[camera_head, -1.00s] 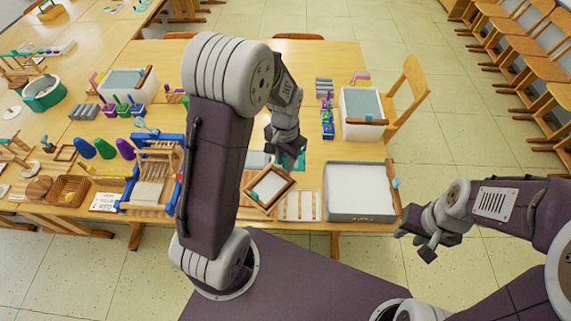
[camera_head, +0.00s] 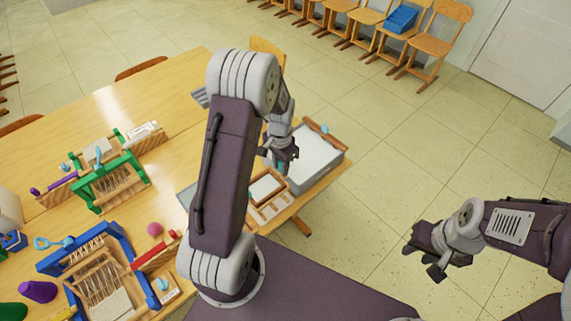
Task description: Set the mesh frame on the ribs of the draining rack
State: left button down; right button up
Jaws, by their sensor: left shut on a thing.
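The mesh frame (camera_head: 266,188), a small wooden frame with a pale panel, is below my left gripper (camera_head: 279,163). The gripper is shut on it; the exact grip is hard to see. The draining rack (camera_head: 276,210), pale wood with ribs, lies on the table by its front edge. The frame overlaps the rack's far part in the head view. I cannot tell whether it touches the ribs. My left arm hides the table to the left of the frame. My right gripper (camera_head: 428,261) is open and empty, over the floor at the right.
A grey vat (camera_head: 318,158) with white contents stands right beside the rack and frame. Green (camera_head: 110,180) and blue (camera_head: 90,265) looms and small tools fill the table's left side. The floor right of the table is clear.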

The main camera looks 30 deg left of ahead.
aim_at(280, 176)
pick_arm(q)
jog(key=shift+w+a+f, duration=0.1)
jog(key=shift+a+f, duration=0.05)
jog(key=shift+f, duration=0.15)
jog(key=shift+f+b, duration=0.75)
jog(key=shift+b, duration=0.1)
notch_tip(280, 176, down, 3)
jog(key=b, duration=0.3)
jog(key=shift+f, duration=0.2)
jog(key=shift+r, duration=0.3)
jog(key=shift+p, duration=0.3)
jog(key=shift+f, duration=0.15)
jog(key=shift+f, duration=0.2)
jog(key=shift+f, duration=0.3)
